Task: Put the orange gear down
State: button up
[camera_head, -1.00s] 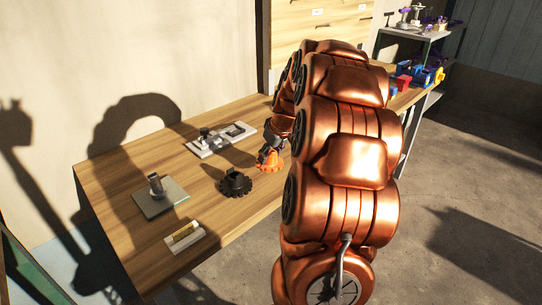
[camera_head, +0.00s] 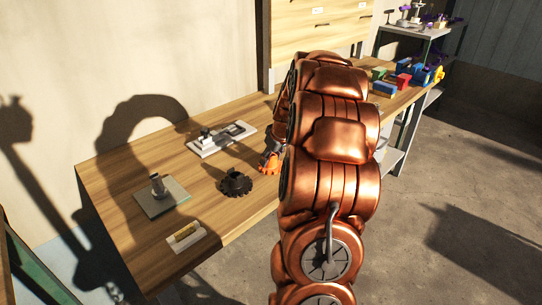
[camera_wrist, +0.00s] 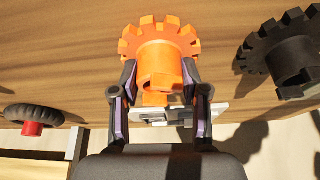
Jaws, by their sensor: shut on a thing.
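The orange gear (camera_wrist: 158,42) is between the two fingers of my gripper (camera_wrist: 160,85) in the wrist view. The fingers are shut on its hub, with the toothed disc beyond them. In the head view the orange gear (camera_head: 270,163) shows low over the wooden table or touching it, to the right of the black gear; I cannot tell which. My gripper (camera_head: 273,150) is partly hidden there behind my arm.
A black gear (camera_head: 235,183) lies on the table (camera_head: 130,175), close to the orange one; it also shows in the wrist view (camera_wrist: 285,50). A grey-green plate with a post (camera_head: 162,196), a pale block (camera_head: 187,237) and a grey fixture (camera_head: 222,138) stand left. Coloured blocks (camera_head: 385,88) sit at the far right.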

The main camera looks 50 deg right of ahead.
jog(key=shift+f, duration=0.1)
jog(key=o, duration=1.3)
jog(key=b+v, duration=0.2)
jog(key=v, duration=1)
jog(key=s+a+f+n+g+y, duration=0.1)
jog(key=s+a+g, duration=0.15)
jog(key=a, duration=1.05)
jog(key=s+a+f+g+y, duration=0.1)
jog(key=s+a, duration=0.3)
jog(key=a, duration=0.9)
jog(key=s+a+f+g, duration=0.1)
jog(key=s+a+f, duration=0.1)
jog(key=s, duration=0.4)
jog(key=s+a+f+h, duration=0.1)
jog(key=s+a+f, duration=0.1)
jog(key=s+a, duration=0.3)
jog(key=s+a+f+g, duration=0.1)
jog(key=s+a, duration=0.3)
jog(key=s, duration=0.4)
jog(key=shift+s+f+g+h, duration=0.1)
jog(key=shift+f+g+h, duration=0.25)
jog(key=shift+f, duration=0.1)
